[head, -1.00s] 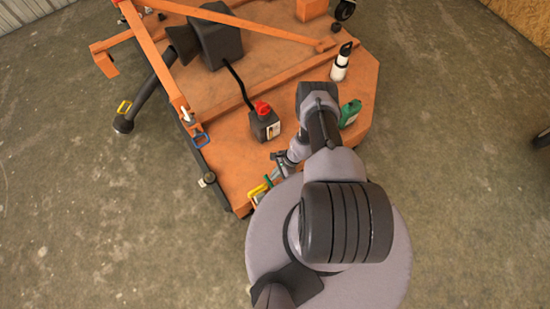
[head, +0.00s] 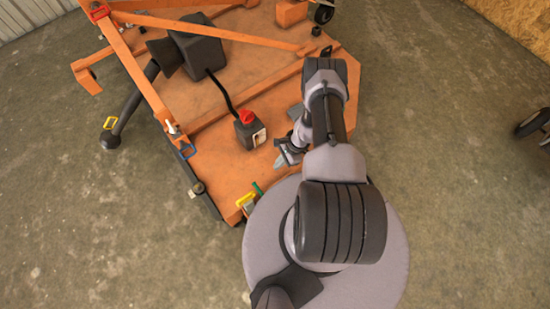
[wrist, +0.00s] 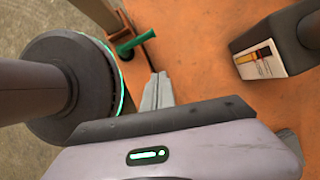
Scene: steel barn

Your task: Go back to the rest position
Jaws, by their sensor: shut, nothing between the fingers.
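My gripper (head: 285,160) is over the near part of the orange mower deck (head: 225,165), to the right of and below the black bottle with the red cap (head: 249,130) in the head view. In the wrist view my gripper (wrist: 157,88) shows its fingers together at the middle, with nothing between them. A green handle (wrist: 136,42) lies beyond the fingertips there. The black bottle's labelled side (wrist: 262,58) is at the upper right, apart from the fingers.
A black block with a hose (head: 200,50) stands farther back. A wheel (head: 533,124) is at the right. Concrete floor is open on both sides.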

